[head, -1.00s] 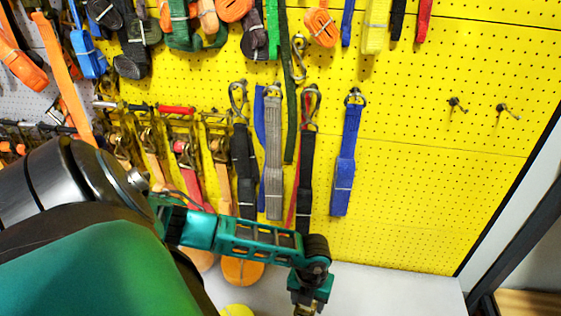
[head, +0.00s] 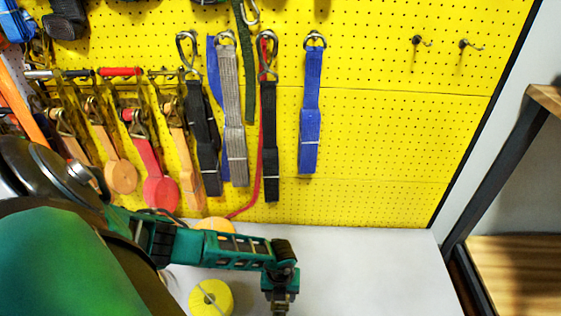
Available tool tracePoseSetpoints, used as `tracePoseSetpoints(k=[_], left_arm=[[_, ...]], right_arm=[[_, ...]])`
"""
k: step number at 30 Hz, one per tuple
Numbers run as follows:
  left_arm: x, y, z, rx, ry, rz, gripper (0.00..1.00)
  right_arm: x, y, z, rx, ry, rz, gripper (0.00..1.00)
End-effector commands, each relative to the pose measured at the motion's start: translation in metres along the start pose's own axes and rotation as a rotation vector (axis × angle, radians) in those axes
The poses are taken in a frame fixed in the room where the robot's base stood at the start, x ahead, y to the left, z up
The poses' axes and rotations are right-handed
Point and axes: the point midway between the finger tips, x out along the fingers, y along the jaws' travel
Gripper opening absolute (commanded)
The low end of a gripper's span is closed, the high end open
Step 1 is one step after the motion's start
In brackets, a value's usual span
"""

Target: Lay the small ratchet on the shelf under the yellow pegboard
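The yellow pegboard (head: 380,130) fills the back. The white shelf (head: 370,265) runs below it, its right part bare. Several ratchets with orange and pink straps hang in a row at the left, one with a red handle (head: 120,72); I cannot tell which is the small ratchet. My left arm comes in from the left across the shelf, and my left gripper (head: 281,296) points down over it near the bottom edge. Its fingertips are too small and too close to the frame edge to show whether they hold anything. My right gripper is out of view.
A yellow strap roll (head: 211,299) lies on the shelf left of my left gripper. An orange roll (head: 214,224) is partly behind my arm. Black, grey and blue straps (head: 311,110) hang above. A dark-framed wooden rack (head: 515,265) stands at the right.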

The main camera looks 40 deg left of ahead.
Motion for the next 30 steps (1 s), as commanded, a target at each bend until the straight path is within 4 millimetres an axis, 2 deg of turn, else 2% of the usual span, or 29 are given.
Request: tracePoseSetpoints(k=[5,8,14,21,22,30], left_arm=[[0.029,-0.001,0.000,0.000,0.000,-0.001,0.15],[0.041,-0.002,0.000,0.000,0.000,-0.003,0.15],[0.041,-0.001,0.000,0.001,-0.001,-0.003,0.15],[0.044,-0.001,0.000,0.000,0.000,-0.001,0.15],[0.045,0.000,0.000,0.000,0.000,0.000,0.57],[0.044,0.000,0.000,0.001,0.000,-0.001,0.80]], right_arm=[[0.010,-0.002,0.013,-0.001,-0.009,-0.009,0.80],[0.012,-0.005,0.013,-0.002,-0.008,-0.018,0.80],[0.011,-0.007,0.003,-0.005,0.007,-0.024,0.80],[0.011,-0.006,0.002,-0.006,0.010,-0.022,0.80],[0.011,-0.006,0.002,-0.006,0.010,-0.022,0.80],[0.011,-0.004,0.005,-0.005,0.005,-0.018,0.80]])
